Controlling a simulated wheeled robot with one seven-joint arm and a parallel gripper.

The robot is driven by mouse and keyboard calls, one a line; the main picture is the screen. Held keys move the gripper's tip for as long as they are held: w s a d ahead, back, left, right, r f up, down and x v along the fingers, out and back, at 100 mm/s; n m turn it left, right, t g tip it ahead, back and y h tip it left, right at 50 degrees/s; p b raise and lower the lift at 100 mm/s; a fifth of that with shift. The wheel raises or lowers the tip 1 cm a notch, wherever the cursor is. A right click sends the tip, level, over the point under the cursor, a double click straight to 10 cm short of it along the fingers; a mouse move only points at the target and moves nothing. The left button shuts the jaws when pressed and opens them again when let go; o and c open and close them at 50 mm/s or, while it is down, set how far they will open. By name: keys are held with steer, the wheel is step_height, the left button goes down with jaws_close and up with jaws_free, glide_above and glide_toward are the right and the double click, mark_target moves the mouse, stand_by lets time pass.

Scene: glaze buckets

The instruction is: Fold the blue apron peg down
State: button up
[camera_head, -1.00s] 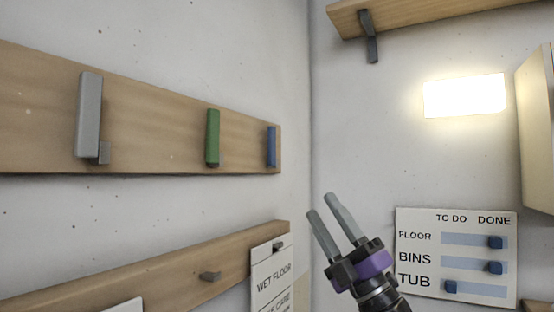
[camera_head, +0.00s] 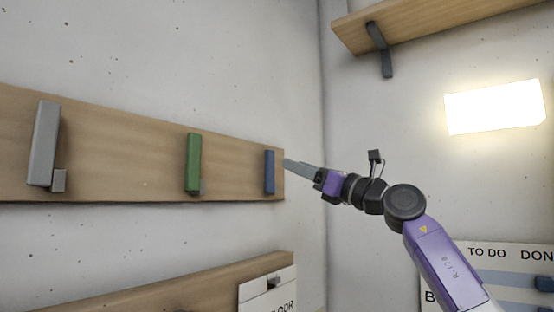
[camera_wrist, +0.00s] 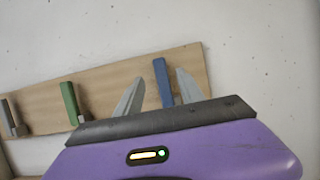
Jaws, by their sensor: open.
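The blue apron peg (camera_head: 269,172) stands upright against the wooden board (camera_head: 110,180), near the board's right end. My gripper (camera_head: 288,164) is just to the right of the blue peg in the head view, with its fingers pointing left. In the wrist view, the blue peg (camera_wrist: 162,82) shows between the two grey fingertips of my open gripper (camera_wrist: 160,84), closer to the right finger. I cannot tell whether either finger touches the peg. The peg's lower end is partly hidden in the wrist view.
A green peg (camera_head: 193,162) and a grey peg (camera_head: 43,144) stand upright on the same board to the left. A lower wooden rail (camera_head: 180,285) carries a hanging card (camera_head: 268,290). A shelf with a bracket (camera_head: 379,48) is above right. The wall corner is behind my gripper.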

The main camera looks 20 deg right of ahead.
mark_target(272, 156)
steer(key=p+x, duration=0.3)
steer(key=x, duration=0.3)
steer(key=shift+w+a+r, duration=0.1)
steer(key=shift+w+r, duration=0.05)
steer(key=shift+r, duration=0.1)
steer(key=shift+w+a, duration=0.35)
steer(key=shift+w, duration=0.15)
jaws_close()
stand_by(0.8)
